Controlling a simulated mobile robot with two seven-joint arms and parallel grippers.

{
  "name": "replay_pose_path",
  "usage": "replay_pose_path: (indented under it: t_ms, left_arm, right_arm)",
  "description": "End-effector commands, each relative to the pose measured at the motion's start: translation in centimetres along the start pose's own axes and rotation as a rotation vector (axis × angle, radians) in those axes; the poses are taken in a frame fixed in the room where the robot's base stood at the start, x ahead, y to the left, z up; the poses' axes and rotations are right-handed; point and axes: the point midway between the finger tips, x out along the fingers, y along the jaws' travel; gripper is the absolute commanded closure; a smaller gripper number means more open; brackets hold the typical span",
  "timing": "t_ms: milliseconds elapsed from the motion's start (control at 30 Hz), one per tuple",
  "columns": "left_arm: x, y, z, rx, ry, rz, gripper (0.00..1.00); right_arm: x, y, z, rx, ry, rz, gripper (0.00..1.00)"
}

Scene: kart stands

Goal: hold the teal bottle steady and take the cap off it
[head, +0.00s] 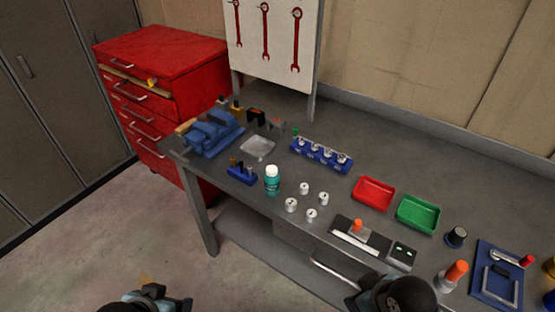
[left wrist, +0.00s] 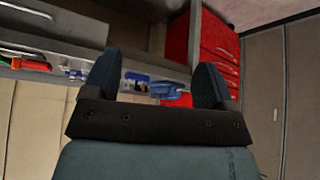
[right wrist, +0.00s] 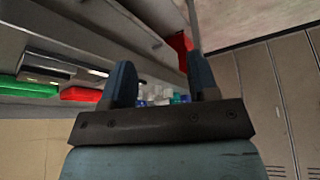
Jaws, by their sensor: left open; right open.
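The teal bottle (head: 272,183) stands upright on the workbench, left of the middle in the head view. Its white cap (head: 272,170) is on top. My left gripper (head: 172,300) is at the bottom edge of the head view, in front of the bench and well apart from the bottle. In the left wrist view its two fingers (left wrist: 158,85) are spread with nothing between them. My right gripper (head: 362,293) is at the bottom right of the middle, near the bench's front edge. In the right wrist view its fingers (right wrist: 163,85) are apart and empty.
Several small white cylinders (head: 305,188) stand just right of the bottle. A blue holder (head: 242,174) is close on its left. A blue vise (head: 210,134), a clear tray (head: 257,147), a blue rack (head: 320,156), and red (head: 359,194) and green (head: 402,222) trays surround the area.

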Motion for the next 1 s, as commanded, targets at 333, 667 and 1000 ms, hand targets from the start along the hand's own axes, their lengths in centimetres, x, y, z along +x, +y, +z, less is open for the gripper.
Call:
replay_pose_path:
  t_ms: [333, 667, 1000]
  left_arm:
    - [4.1, 3.7, -10.1, 0.027, 0.181, 0.025, 0.22]
    - [9.4, 8.2, -18.5, 0.096, 0.435, 0.111, 0.22]
    - [12.7, 10.6, -23.8, 0.172, 0.598, 0.195, 0.22]
  right_arm:
    - [5.2, -3.5, -16.0, -0.731, -0.078, -0.241, 0.46]
    - [7.6, -4.1, -30.6, -1.45, -0.12, -0.354, 0.46]
    - [5.3, 0.0, -40.7, -1.91, -0.239, -0.413, 0.46]
